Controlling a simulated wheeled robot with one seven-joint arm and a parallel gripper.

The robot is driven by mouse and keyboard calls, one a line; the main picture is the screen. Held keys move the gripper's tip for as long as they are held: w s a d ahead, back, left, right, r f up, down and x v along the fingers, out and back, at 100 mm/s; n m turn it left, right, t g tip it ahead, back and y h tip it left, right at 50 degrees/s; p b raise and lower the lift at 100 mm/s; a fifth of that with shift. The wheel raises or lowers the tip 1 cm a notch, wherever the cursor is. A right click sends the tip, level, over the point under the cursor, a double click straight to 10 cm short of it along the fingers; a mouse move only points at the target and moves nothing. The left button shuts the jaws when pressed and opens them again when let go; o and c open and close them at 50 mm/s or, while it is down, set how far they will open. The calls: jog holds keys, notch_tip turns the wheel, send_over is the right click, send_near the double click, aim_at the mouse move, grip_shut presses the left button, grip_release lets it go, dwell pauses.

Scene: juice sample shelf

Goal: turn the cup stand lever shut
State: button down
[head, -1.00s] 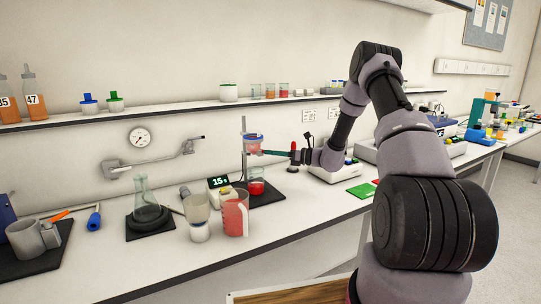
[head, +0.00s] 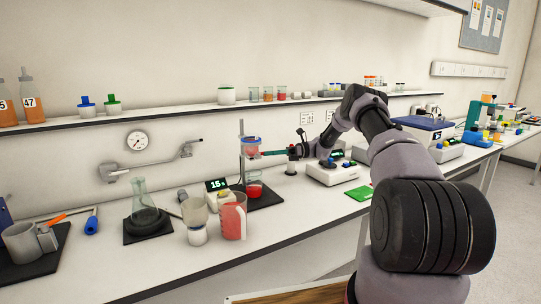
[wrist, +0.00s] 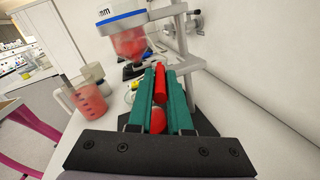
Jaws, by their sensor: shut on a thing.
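The cup stand (head: 242,150) has an upright metal post on a dark base. It holds an upper cup (head: 251,146) with a blue rim and red juice, large at the top of the wrist view (wrist: 125,38). A lower cup (head: 254,190) with red contents stands beneath it. My gripper (head: 268,153) reaches in from the right at the height of the upper cup. In the wrist view its teal fingers (wrist: 165,75) are shut on the red lever (wrist: 160,84). A rounded red part (wrist: 156,121) shows nearer between the fingers. The lever's pivot is hidden.
A red-filled jug (head: 233,215), a small clear cup on a white base (head: 196,218), and a timer (head: 217,185) stand left of the stand. A flask (head: 144,208) is farther left. A white instrument (head: 331,173) stands under my arm. The front bench strip is clear.

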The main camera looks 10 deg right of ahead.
jog(key=shift+r, duration=0.1)
jog(key=c, duration=0.8)
grip_release()
jog(key=shift+c, duration=0.2)
jog(key=d, duration=1)
jog(key=shift+w+d, duration=0.4)
jog(key=s+a+r+n+h, duration=0.5)
jog(key=s+r, duration=0.3)
jog(key=r, duration=0.3)
jog(key=s+a+r+n+h, duration=0.4)
jog(key=s+a+r+h, duration=0.15)
jog(key=s+r, duration=0.5)
jog(key=s+d+r+n+t+h, duration=0.1)
jog(key=s+n+t, duration=0.1)
jog(key=s, duration=0.7)
jog(key=s+d+r+n+t+h, duration=0.1)
jog(key=s+r+n+t+h, duration=0.1)
jog(key=s, duration=0.7)
jog(key=s+d+r+n+t+h, duration=0.1)
jog(key=s+n+t+h, duration=0.1)
jog(key=s, duration=0.7)
jog(key=shift+s+d+r+n+t, duration=0.2)
jog(key=shift+r+n+t, duration=0.2)
jog(key=shift+n+t, duration=0.65)
